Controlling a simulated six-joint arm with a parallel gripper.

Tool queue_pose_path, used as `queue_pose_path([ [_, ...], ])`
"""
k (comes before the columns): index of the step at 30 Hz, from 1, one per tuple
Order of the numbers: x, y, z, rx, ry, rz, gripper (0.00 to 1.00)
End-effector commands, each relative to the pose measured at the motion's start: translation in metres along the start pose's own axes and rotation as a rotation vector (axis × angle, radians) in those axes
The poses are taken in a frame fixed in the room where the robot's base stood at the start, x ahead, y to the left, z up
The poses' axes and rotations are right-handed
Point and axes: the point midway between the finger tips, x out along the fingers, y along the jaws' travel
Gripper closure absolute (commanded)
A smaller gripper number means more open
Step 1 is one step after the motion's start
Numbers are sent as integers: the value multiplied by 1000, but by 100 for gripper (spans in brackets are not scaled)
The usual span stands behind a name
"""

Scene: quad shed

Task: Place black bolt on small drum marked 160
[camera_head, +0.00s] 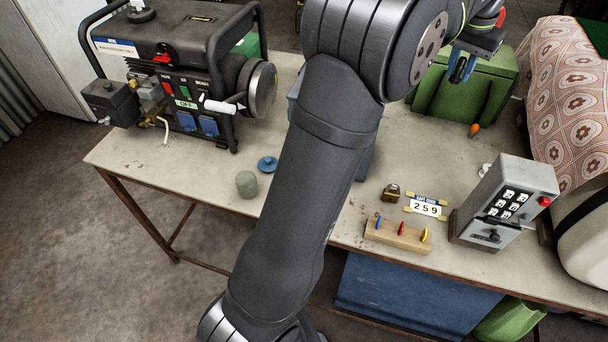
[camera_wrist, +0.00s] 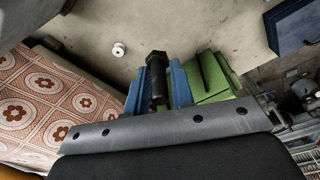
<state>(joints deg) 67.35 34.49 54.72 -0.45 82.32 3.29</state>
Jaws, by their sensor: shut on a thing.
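My gripper (camera_head: 463,68) is at the upper right in the head view, above or in front of the green box. In the wrist view its blue fingers (camera_wrist: 158,85) are shut on the black bolt (camera_wrist: 157,62), with the hexagonal head uppermost in the picture. I cannot read a 160 mark on anything, so I cannot tell which thing is the marked drum. A small grey-green cylinder (camera_head: 246,185) stands on the bench, left of my arm. My arm hides part of the bench middle.
A white spool (camera_wrist: 119,50) lies near the gripper.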

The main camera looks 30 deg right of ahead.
Motion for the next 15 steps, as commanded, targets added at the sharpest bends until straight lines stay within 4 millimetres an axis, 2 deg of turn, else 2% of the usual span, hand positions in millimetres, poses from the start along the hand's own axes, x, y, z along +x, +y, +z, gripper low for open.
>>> queue_pose_path([
  [5,-16,-19,38,-88,1,-14,100],
  [15,-35,-54,142,-311,0,-49,100],
])
